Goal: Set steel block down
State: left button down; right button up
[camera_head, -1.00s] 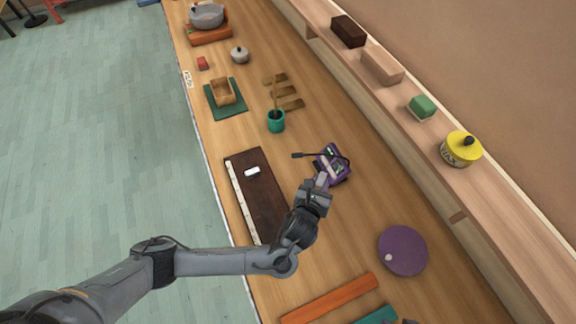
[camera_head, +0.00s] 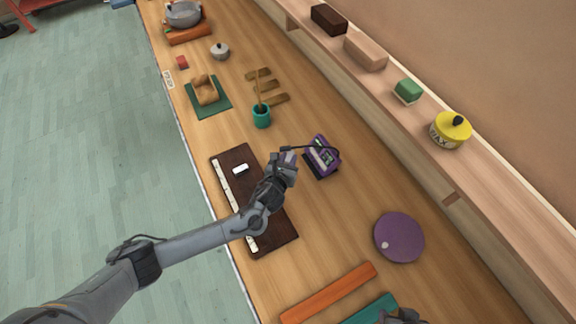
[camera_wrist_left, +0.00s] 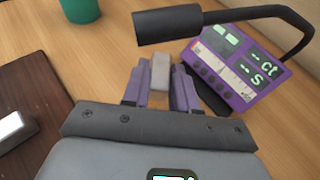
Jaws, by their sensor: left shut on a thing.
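My left gripper (camera_head: 287,157) is shut on a grey steel block (camera_wrist_left: 160,73), which stands up between its purple fingertips in the left wrist view. In the head view the gripper is between the dark brown board (camera_head: 285,232) and the purple device, over the board's right side. Another small pale, shiny block (camera_head: 240,170) lies on the board; it also shows at the left of the wrist view (camera_wrist_left: 13,128). Whether the held block touches anything cannot be seen. A dark grey part at the bottom edge of the head view may be my right gripper (camera_head: 402,316); its fingers are not clear.
The purple device (camera_head: 322,157) with lit displays and a black curved arm is close right of the gripper. A teal cup (camera_head: 261,117) stands behind. A purple disc (camera_head: 399,237) and an orange bar (camera_head: 329,292) lie nearer. Bare wood lies right of the board.

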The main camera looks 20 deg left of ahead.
pick_arm(q)
notch_tip(320, 180, down, 4)
jog(key=shift+r, duration=0.15)
pick_arm(e)
jog(key=shift+f, duration=0.25)
jog(key=shift+a, duration=0.1)
pick_arm(q)
jog(key=shift+f+b, duration=0.2)
jog(key=shift+b, duration=0.1)
jog(key=c, duration=0.9)
grip_release()
